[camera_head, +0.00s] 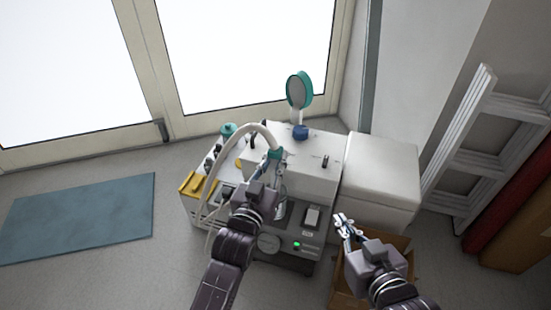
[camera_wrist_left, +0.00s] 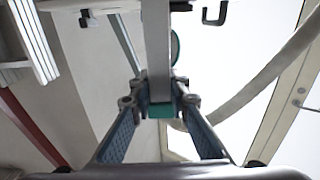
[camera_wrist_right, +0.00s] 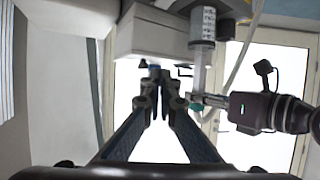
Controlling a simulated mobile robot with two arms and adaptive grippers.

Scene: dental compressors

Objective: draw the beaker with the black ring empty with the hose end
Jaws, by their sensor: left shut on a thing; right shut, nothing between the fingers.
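My left gripper (camera_head: 270,168) is shut on the hose end, at its teal collar (camera_wrist_left: 160,110); the collar also shows in the head view (camera_head: 275,153). A straight grey tube (camera_wrist_left: 158,50) runs on from the collar. In the right wrist view, the tube (camera_wrist_right: 197,78) reaches a clear beaker (camera_wrist_right: 203,22) with scale marks and a dark band near its rim. The tube's tip seems to be at or in the beaker; its depth is unclear. In the head view, the beaker (camera_head: 281,212) is partly hidden by my left gripper. My right gripper (camera_head: 346,226) is shut and empty, apart from the beaker.
The white compressor unit (camera_head: 305,165) carries a green-rimmed round mirror-like disc (camera_head: 299,90) and yellow parts (camera_head: 192,184). The pale hose (camera_head: 262,130) arches over its left side. A cardboard box (camera_head: 340,287) stands below my right gripper. A white cabinet (camera_head: 380,170) is at right.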

